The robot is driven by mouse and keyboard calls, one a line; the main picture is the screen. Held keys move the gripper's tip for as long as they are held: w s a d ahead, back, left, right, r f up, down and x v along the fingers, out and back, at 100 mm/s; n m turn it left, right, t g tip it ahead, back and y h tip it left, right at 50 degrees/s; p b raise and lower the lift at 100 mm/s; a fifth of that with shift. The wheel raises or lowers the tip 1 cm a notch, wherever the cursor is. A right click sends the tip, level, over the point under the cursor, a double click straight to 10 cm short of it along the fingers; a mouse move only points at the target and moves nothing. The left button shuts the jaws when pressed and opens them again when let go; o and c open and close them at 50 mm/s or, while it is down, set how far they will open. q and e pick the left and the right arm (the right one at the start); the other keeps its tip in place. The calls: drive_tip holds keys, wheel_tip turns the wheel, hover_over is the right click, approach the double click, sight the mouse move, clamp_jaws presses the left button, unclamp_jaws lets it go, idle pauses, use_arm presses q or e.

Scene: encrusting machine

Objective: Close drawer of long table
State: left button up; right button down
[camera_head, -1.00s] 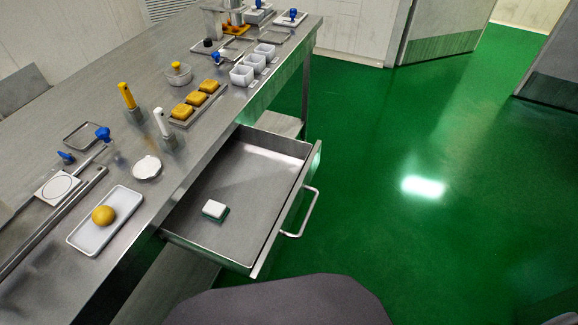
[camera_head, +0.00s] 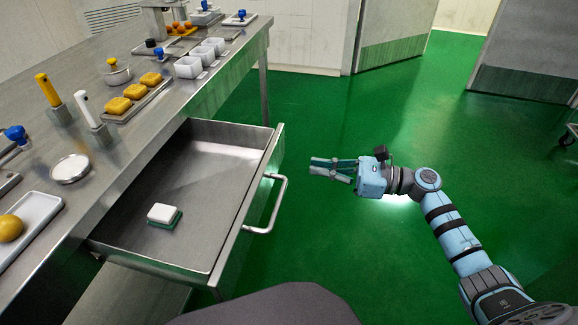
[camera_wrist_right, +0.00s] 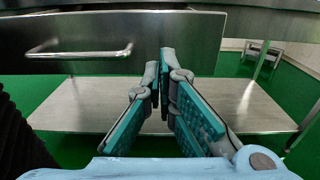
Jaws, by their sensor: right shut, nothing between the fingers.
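The long steel table (camera_head: 130,150) runs along the left of the head view. Its drawer (camera_head: 205,165) is pulled out toward the right, and a small white and green block (camera_head: 164,215) lies inside. The drawer's bar handle (camera_head: 278,205) sticks out from the front panel. My right gripper (camera_head: 313,168) is shut and empty, pointing at the drawer from the right and apart from it. In the wrist view, the drawer front (camera_wrist_right: 105,35) and handle (camera_wrist_right: 80,52) lie ahead and left of the right fingers (camera_wrist_right: 160,70). My left gripper does not show.
A lower shelf (camera_wrist_right: 90,110) lies under the table. The green floor (camera_head: 330,110) around my right arm is clear.

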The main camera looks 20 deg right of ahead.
sight(276, 162)
drive_tip(key=x, duration=0.7)
drive_tip(key=shift+w+a+b, duration=0.15)
drive_tip(key=shift+a+b, duration=0.1)
drive_tip(key=shift+b, duration=0.1)
